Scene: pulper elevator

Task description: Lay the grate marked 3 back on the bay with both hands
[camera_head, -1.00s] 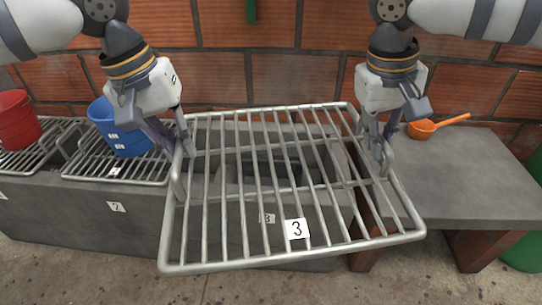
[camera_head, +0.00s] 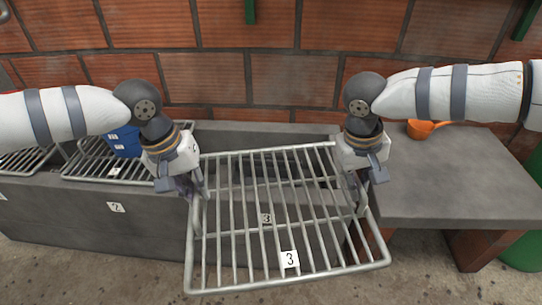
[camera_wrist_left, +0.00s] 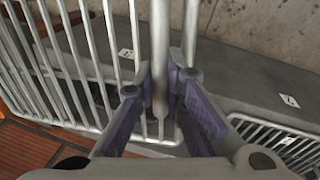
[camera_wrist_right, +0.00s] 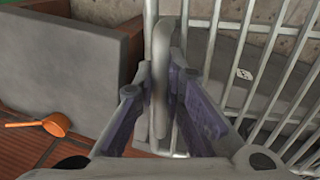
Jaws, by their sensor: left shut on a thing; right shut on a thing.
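The grate marked 3 (camera_head: 289,259), a metal grid of bars, hangs between my two grippers. My left gripper (camera_head: 200,190) is shut on the raised handle at its left side; my right gripper (camera_head: 357,202) is shut on the handle at its right side. Both wrist views show a handle bar between the fingers, in the left view (camera_wrist_left: 162,85) and in the right view (camera_wrist_right: 163,80). The bay marked 3 (camera_head: 266,218) shows through the bars, with its dark opening behind. In the head view, the grate's front edge reaches below the bay's front wall. Whether it touches the bay, I cannot tell.
To the left, a blue bucket (camera_head: 124,141) stands on a neighbouring grate, on the bay marked 7 (camera_head: 116,207). To the right is a grey slab table (camera_head: 450,185) with an orange ladle (camera_head: 420,129) at its back. A brick wall (camera_head: 270,70) closes the rear.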

